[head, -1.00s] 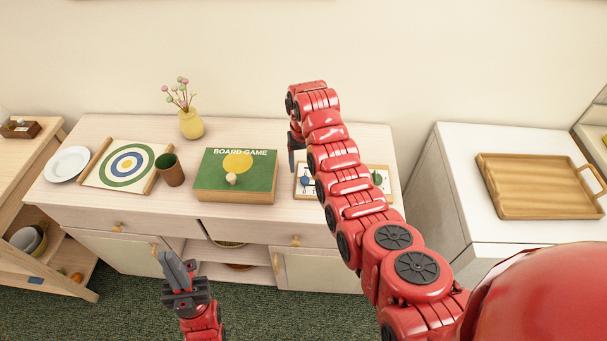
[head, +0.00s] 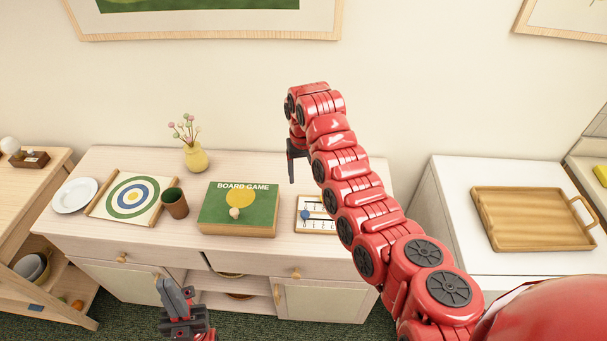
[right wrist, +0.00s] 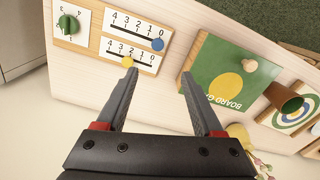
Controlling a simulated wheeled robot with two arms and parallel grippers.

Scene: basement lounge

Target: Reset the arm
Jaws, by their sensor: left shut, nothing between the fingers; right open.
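My right arm reaches in from the lower right of the head view, its red links bent over the sideboard. My right gripper (head: 297,165) points down above the sideboard top, behind the scoreboard. In the right wrist view its two fingers (right wrist: 158,80) are spread apart with nothing between them, over the gap between the scoreboard and the board game box. My left gripper (head: 175,297) is low in front of the sideboard, pointing up, shut and empty. My right arm hides part of the scoreboard (head: 308,225) in the head view.
The sideboard (head: 110,240) carries a green board game box (head: 255,215), a brown cup (head: 174,203), a target board (head: 131,197), a white plate (head: 75,195) and a yellow vase (head: 195,158). A wooden tray (head: 520,225) lies on the white cabinet (head: 455,185) at right.

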